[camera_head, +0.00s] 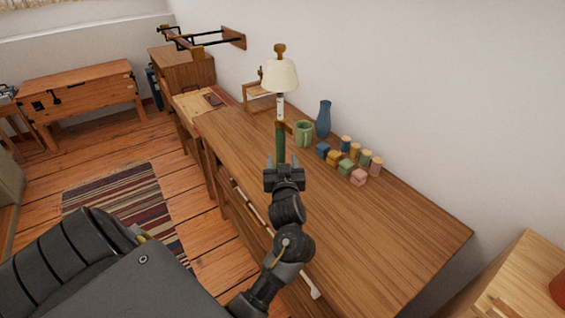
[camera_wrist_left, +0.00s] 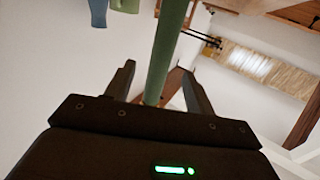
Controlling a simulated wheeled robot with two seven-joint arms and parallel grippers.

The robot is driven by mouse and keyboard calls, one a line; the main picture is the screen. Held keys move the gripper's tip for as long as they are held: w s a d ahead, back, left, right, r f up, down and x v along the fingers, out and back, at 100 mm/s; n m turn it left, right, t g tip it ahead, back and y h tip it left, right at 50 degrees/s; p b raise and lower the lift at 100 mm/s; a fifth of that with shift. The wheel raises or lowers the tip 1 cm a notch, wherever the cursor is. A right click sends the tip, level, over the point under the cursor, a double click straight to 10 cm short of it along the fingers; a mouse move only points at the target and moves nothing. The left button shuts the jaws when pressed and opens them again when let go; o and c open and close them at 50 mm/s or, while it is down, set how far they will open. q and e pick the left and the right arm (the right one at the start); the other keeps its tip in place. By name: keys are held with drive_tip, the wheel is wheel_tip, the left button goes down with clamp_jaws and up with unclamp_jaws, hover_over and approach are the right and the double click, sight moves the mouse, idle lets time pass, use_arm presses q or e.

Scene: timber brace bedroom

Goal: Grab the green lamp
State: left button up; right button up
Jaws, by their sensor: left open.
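The green lamp (camera_head: 281,143) stands on the long wooden desk, with a green stem and a cream shade (camera_head: 281,76). My left gripper (camera_head: 282,161) is open in front of the stem, its fingers pointing towards it. In the left wrist view the green stem (camera_wrist_left: 168,45) runs up between the two fingertips of the left gripper (camera_wrist_left: 156,70). I cannot tell whether the stem is inside the jaws or just beyond them; no contact is visible. The lamp's base is hidden behind my gripper. My right gripper is not in view.
On the desk (camera_head: 370,230), a green mug (camera_head: 304,133), a blue vase (camera_head: 323,118) and several small coloured blocks (camera_head: 346,166) stand right of the lamp. A small wooden stand (camera_head: 258,98) is behind it. The desk's near right is clear.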

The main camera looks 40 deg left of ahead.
sight(280, 117)
use_arm(q)
drive_tip(key=x, duration=0.3)
drive_tip(key=shift+f, duration=0.1)
drive_tip(key=shift+a, duration=0.1)
drive_tip(key=x, duration=0.5)
drive_tip(key=shift+c, duration=0.4)
drive_tip(key=c, duration=0.7)
clamp_jaws()
drive_tip(key=shift+r, duration=0.35)
wheel_tip(280, 117, up, 8)
drive_tip(key=shift+r+p, duration=0.15)
drive_tip(key=shift+p, duration=0.5)
drive_tip(key=shift+r, duration=0.6)
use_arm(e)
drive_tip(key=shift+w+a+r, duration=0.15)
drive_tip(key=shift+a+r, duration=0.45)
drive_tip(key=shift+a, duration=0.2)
use_arm(q)
drive_tip(key=shift+r, duration=0.1)
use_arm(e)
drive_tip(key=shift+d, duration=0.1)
